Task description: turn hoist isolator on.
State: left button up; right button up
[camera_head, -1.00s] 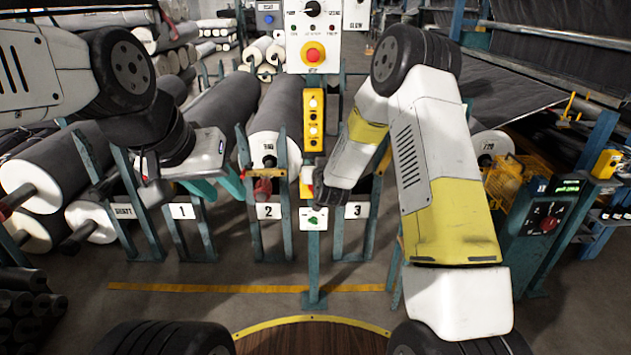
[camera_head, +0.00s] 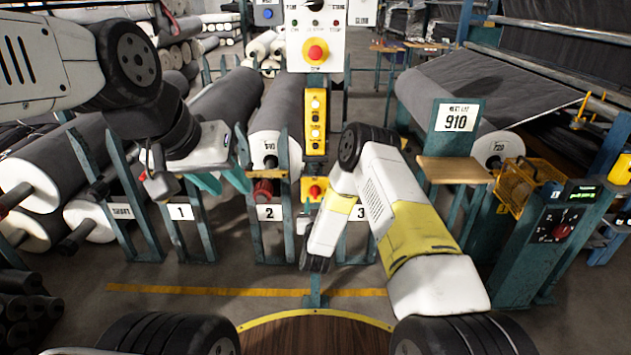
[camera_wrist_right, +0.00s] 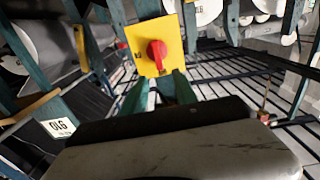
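A yellow plate with a red rotary knob (camera_head: 315,190), which I take to be the hoist isolator, sits on the middle post below the yellow pendant, partly behind my right arm. The right wrist view shows its yellow face and red handle (camera_wrist_right: 157,52) whole, just beyond the gripper; I cannot read its marked position. My right gripper (camera_wrist_right: 160,94) shows teal fingers apart, with nothing seen held and a gap to the handle. In the head view its fingers are hidden below the dark wrist. My left gripper (camera_head: 222,180) is open and empty at the left, near stand 1.
A yellow button pendant (camera_head: 315,122) and a white panel with a red stop button (camera_head: 317,50) stand above the isolator. Grey rolls (camera_head: 225,105) lie behind the numbered stands. A dark cabinet with another red knob (camera_head: 563,230) and a 910 sign (camera_head: 457,118) are at right.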

aim_at(315, 189)
jog(key=w, duration=0.7)
grip_shut()
